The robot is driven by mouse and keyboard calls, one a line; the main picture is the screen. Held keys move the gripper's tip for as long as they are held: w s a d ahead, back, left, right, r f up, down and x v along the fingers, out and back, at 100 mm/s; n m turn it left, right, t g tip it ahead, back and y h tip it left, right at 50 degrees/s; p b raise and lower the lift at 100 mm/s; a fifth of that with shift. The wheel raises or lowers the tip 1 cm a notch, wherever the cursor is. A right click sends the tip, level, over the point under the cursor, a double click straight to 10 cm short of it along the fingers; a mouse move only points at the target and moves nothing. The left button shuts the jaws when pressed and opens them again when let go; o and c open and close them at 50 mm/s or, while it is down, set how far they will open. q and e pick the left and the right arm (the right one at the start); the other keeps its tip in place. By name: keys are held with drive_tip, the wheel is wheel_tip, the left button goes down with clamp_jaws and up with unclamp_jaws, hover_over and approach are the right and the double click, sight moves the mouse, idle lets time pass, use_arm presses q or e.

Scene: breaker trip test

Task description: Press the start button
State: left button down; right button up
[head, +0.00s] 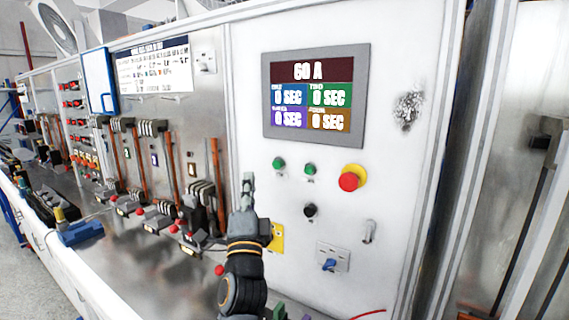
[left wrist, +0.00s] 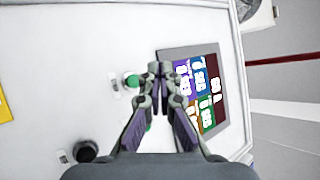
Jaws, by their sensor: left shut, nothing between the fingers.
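Two green buttons sit below the display on the white panel: the left one (head: 279,163) and the right one (head: 310,169). I cannot read which is labelled start. My left gripper (head: 248,178) is shut and empty, its fingers pointing up, left of and slightly below the left green button in the head view. In the left wrist view the shut fingertips (left wrist: 160,68) lie in front of the panel, between a green button (left wrist: 132,80) and the display. Another green spot shows partly hidden behind the left finger. Contact with a button cannot be seen. My right gripper is not in view.
The display (head: 316,95) reads 60 A and 0 SEC. A red mushroom button (head: 349,180) on a yellow ring sits right of the green buttons, with a black knob (head: 310,210) below them. Levers and breakers line the left bench. A blue-framed board (head: 99,80) hangs there.

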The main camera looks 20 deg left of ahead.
sight(277, 164)
use_arm(q)
drive_tip(key=w+b, duration=0.1)
drive_tip(key=w, duration=0.1)
drive_tip(key=w+b, duration=0.1)
drive_tip(key=w, duration=0.1)
drive_tip(key=w+d+b, duration=0.1)
drive_tip(key=w, duration=0.2)
drive_tip(key=shift+w+d+r, duration=0.1)
drive_tip(key=shift+r, duration=0.2)
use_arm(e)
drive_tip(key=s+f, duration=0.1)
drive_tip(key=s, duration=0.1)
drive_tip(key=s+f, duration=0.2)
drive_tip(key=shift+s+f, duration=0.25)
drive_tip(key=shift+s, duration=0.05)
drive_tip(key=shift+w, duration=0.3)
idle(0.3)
use_arm(q)
drive_tip(key=shift+w+b, duration=0.4)
drive_tip(key=shift+w, duration=0.05)
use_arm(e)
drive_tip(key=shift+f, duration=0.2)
